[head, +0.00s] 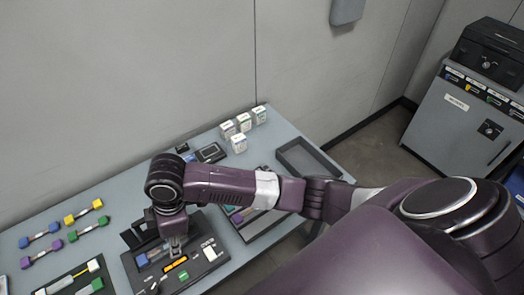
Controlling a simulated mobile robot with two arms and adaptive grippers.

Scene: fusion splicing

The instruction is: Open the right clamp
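The black splicer (128,262) sits at the front of the grey table. An orange display, a green button and a white patch show on its face. My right arm reaches in from the right, and my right gripper (175,250) points down over the middle of the splicer. Its fingertips look close to or touching the splicer's upper part. They are small and dark, so I cannot tell if they are open or shut. The right clamp cannot be made out under the gripper and wrist. A blue part (142,260) shows left of the fingers. My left gripper is not in view.
Several coloured dumbbell-shaped pieces (84,213) lie at the left. A dark tray (60,281) with coloured pieces is at the lower left. Several white boxes (239,143) stand at the back. An empty black tray (306,158) is at the right. A grey cabinet (450,118) stands beyond.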

